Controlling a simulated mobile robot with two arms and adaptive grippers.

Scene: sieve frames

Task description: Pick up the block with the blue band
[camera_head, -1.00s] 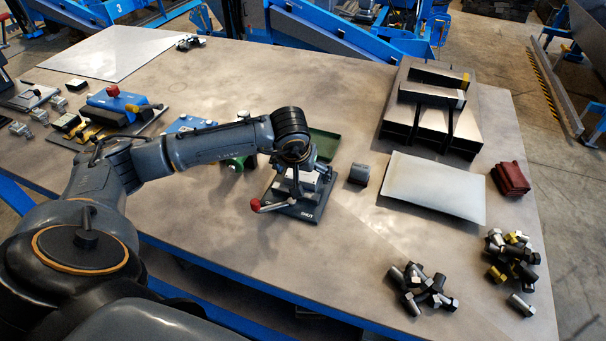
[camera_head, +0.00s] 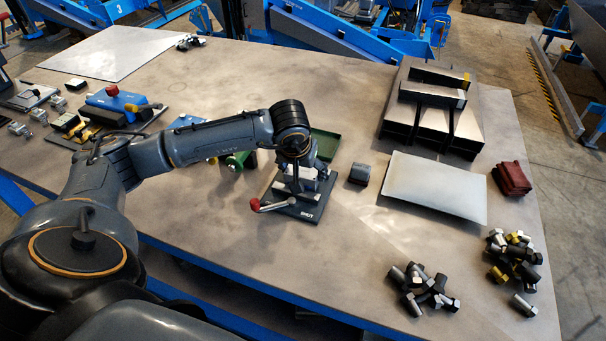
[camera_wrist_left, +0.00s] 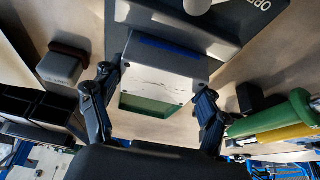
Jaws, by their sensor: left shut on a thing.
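The block with the blue band (camera_wrist_left: 158,72) is a pale grey block in the left wrist view, with a blue stripe along its upper edge. My left gripper (camera_wrist_left: 154,88) has one finger on each side of it and is shut on it. In the head view my left gripper (camera_head: 298,176) points down over a dark clamp fixture (camera_head: 298,209) with a red-knobbed lever (camera_head: 256,204). The block is mostly hidden there by the gripper and fixture. I cannot tell whether it still touches the fixture. My right gripper is not in view.
A small dark grey block (camera_head: 359,174) stands just right of the fixture. A green tray (camera_head: 324,145) and a green cylinder (camera_head: 239,159) lie behind. A pale plate (camera_head: 433,188) and bolt piles (camera_head: 423,290) are to the right. The front middle of the table is clear.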

